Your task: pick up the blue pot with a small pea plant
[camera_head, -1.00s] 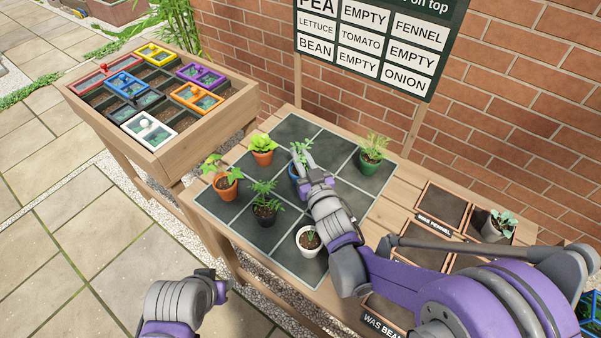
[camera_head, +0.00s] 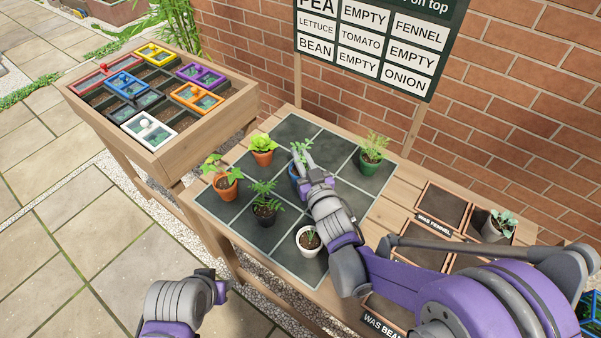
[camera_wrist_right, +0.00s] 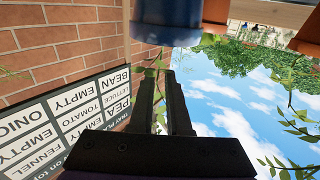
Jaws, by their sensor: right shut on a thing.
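The blue pot (camera_head: 294,176) with its small pea plant (camera_head: 301,151) stands on the dark tiled mat (camera_head: 322,126), mostly hidden behind my right gripper (camera_head: 309,163). In the right wrist view, which is upside down, the blue pot (camera_wrist_right: 165,22) is at the top and a thin green stem runs down from it. My right gripper (camera_wrist_right: 165,75) is shut there, its fingers around the stem close to the pot's rim. Whether the pot is lifted cannot be told. My left gripper (camera_head: 222,288) is low at the front, off the table; its jaws are unclear.
Around it stand orange pots (camera_head: 226,187), (camera_head: 262,157), a black pot (camera_head: 266,214), a white pot (camera_head: 308,242) and a green pot (camera_head: 370,161). A grey pot (camera_head: 494,230) is by the trays at right. A planter box (camera_head: 185,141) stands left; a sign (camera_head: 375,40) is behind.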

